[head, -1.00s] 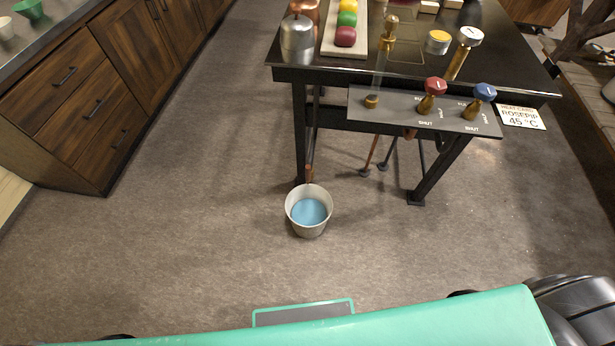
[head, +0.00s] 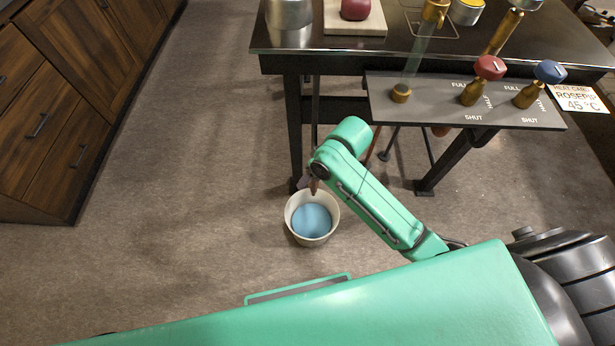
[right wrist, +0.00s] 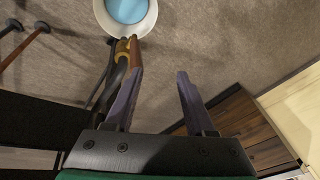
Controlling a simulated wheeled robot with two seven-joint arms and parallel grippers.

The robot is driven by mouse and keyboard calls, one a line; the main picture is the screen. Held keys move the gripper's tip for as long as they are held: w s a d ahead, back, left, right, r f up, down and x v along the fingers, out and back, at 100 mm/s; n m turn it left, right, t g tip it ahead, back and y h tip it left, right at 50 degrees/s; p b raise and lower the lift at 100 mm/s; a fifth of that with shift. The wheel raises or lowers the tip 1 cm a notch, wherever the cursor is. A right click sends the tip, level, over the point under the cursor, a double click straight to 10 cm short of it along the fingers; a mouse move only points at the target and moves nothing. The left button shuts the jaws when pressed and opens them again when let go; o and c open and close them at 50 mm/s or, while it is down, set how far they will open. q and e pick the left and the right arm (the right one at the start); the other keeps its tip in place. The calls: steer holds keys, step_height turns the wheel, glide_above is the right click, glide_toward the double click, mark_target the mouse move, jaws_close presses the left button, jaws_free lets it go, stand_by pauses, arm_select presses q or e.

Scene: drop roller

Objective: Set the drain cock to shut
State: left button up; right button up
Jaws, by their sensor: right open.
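The drain cock (right wrist: 125,48) shows in the right wrist view as a brass and copper piece, with a dark pipe beside it. Its lower end (head: 314,186) shows in the head view just above the bucket. My right gripper (right wrist: 160,72) is open, with nothing between its fingers. The cock lies at the tip of the left-hand finger, outside the gap; I cannot tell whether they touch. In the head view this gripper (head: 306,183) is mostly hidden behind my green arm. The cock's handle setting is not clear. My left gripper is not in view.
A pale bucket (head: 290,222) with blue liquid stands on the floor below the cock. The black table (head: 330,62) and its legs stand above and behind. A panel (head: 436,112) carries red (head: 489,67) and blue (head: 549,71) knobs. Floor to the left is clear.

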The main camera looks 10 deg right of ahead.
mark_target(314, 185)
steer(key=w+r+h, duration=0.1)
steer(key=w+d+r+g+h, duration=0.1)
steer(key=r, duration=0.1)
steer(key=r+g+h, duration=0.1)
steer(key=shift+w+d+r+b, duration=0.25)
steer(key=shift+w+r+b, duration=0.1)
steer(key=shift+w+b, duration=0.05)
steer(key=shift+d+f, duration=0.1)
steer(key=shift+f, duration=0.1)
step_height(314, 185, down, 14)
steer(key=b, duration=0.3)
steer(key=shift+s, duration=0.1)
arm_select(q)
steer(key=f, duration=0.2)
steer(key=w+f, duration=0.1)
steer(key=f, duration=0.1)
arm_select(e)
steer(key=shift+r, duration=0.1)
jaws_close()
